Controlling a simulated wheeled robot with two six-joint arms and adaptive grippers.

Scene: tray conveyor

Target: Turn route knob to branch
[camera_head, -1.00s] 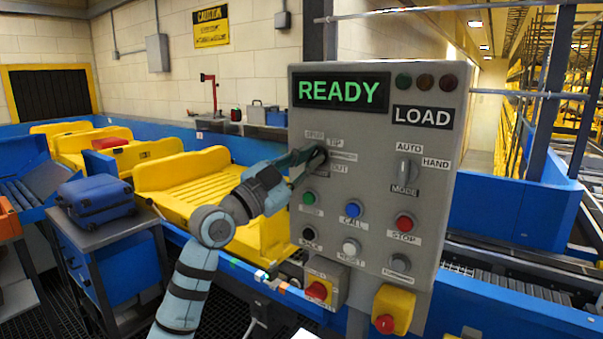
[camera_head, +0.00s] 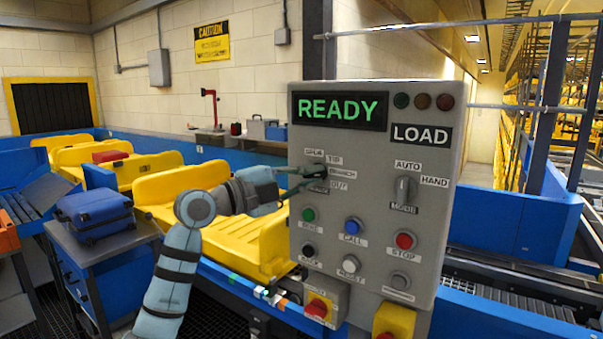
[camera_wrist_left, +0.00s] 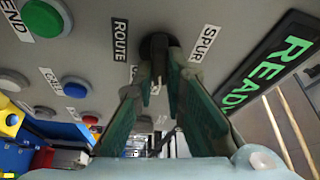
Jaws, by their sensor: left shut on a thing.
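The grey control panel (camera_head: 380,262) stands at centre right in the head view, its screen (camera_head: 340,109) reading READY. The route knob (camera_head: 321,170) is at the panel's upper left, ringed by labels that include TIP, BRANCH and OUT. In the left wrist view the dark knob (camera_wrist_left: 158,45) sits between the ROUTE and SPUR labels. My left gripper (camera_head: 312,174) comes in from the left and is shut on the knob; its green fingers (camera_wrist_left: 160,72) meet around it in the wrist view. The fingers partly cover the knob and nearby labels. My right gripper is not in view.
A mode knob (camera_head: 403,190) is right of the route knob. Several push buttons, among them blue (camera_head: 352,225) and red (camera_head: 404,241), lie below. Yellow trays (camera_head: 190,186) and a blue suitcase (camera_head: 96,207) on a cart are at left.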

